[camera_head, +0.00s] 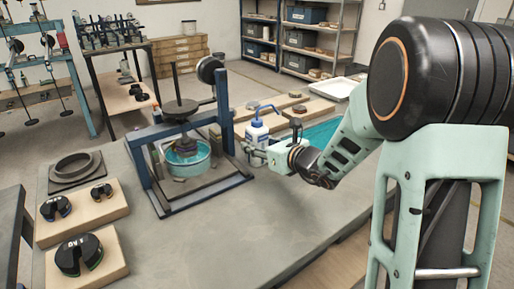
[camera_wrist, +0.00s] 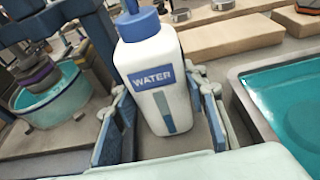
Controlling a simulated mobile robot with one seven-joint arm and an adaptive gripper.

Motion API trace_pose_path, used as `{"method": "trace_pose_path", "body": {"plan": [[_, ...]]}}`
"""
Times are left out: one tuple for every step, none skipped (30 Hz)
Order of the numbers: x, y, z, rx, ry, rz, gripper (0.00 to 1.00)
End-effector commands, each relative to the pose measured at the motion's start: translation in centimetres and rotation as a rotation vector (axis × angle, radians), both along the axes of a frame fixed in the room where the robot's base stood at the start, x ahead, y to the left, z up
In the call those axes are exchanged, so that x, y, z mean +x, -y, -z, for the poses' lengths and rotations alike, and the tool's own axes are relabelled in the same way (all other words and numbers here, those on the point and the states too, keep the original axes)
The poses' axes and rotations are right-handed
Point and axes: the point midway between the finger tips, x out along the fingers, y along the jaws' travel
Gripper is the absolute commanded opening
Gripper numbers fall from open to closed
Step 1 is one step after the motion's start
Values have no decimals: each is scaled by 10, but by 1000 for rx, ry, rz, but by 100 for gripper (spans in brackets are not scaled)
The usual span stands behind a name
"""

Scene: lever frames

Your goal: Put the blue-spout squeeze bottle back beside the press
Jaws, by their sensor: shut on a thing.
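The squeeze bottle (camera_head: 257,133) is white with a blue cap and bent blue spout. It stands upright just right of the press (camera_head: 143,172), a blue frame around a teal basin. My gripper (camera_head: 258,151) reaches it from the right and is shut on it. In the wrist view the bottle (camera_wrist: 155,70) shows a blue WATER label, with one finger at each side of its body; the spout is cut off at the top. The press's teal basin (camera_wrist: 55,107) is at left there. I cannot tell whether the bottle's base touches the bench.
A teal-lined tray (camera_wrist: 290,100) is close right of the bottle. Wooden boards (camera_head: 304,109) lie behind it. Slotted black weights (camera_head: 78,254) on wooden blocks and a grey ring (camera_head: 75,166) sit at bench left. The bench's front middle (camera_head: 230,225) is clear.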

Motion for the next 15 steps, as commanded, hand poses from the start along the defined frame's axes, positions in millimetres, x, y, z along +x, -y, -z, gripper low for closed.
{"method": "trace_pose_path", "body": {"plan": [[0,0,-3,1,3,0,26],[0,0,-3,1,3,0,26],[0,0,-3,1,3,0,26],[0,0,-2,1,3,0,26],[0,0,-1,1,3,0,26],[0,0,0,1,3,0,26],[0,0,1,1,3,0,26],[0,0,2,1,3,0,26],[0,0,1,1,1,0,44],[0,0,1,1,1,0,48],[0,0,1,0,0,0,51],[0,0,1,0,0,0,55],[0,0,1,0,0,0,57],[0,0,1,0,0,0,57],[0,0,1,0,0,0,57]]}}
